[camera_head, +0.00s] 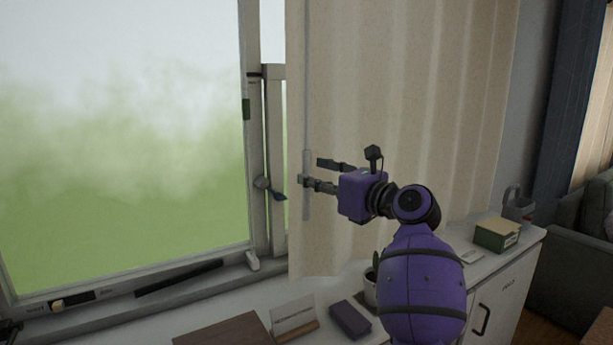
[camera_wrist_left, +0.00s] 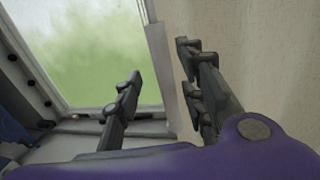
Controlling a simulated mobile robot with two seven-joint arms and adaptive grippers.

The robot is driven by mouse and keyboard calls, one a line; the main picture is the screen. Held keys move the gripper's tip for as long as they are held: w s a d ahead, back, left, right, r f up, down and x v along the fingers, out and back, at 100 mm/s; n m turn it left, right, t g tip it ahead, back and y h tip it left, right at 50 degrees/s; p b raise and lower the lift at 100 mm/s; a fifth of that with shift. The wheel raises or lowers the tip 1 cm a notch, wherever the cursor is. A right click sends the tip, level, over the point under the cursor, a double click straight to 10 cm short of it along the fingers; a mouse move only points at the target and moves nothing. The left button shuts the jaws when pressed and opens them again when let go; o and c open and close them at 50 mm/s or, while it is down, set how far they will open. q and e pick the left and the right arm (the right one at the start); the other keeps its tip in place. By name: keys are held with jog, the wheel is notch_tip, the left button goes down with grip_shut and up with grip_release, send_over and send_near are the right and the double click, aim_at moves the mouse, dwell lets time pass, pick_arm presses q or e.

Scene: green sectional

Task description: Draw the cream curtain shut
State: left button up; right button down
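The cream curtain (camera_head: 400,90) hangs in folds over the right of the window and leaves the left panes bare. A grey pull wand (camera_head: 307,160) hangs at its left edge. My left gripper (camera_head: 312,173), purple with dark fingers, is at the wand's lower part, with its fingers apart. In the left wrist view the open fingers (camera_wrist_left: 160,80) stand either side of a pale grey strip (camera_wrist_left: 164,70) that looks like the wand; the curtain (camera_wrist_left: 265,60) fills the right. I cannot tell whether a finger touches the wand. My right gripper is not in view.
The window frame (camera_head: 252,130) has a handle (camera_head: 270,188) left of the curtain. Below, a white cabinet top (camera_head: 240,310) bears a card stand (camera_head: 293,315), a dark purple box (camera_head: 350,320), a potted plant (camera_head: 370,290) and a green-and-yellow box (camera_head: 497,235). A dark sofa (camera_head: 570,250) stands right.

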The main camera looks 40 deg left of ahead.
pick_arm(q)
jog(key=s+d, duration=0.1)
jog(key=d, duration=0.6)
jog(key=shift+s+d, duration=0.35)
jog(key=shift+d, duration=0.05)
jog(key=shift+w, duration=0.1)
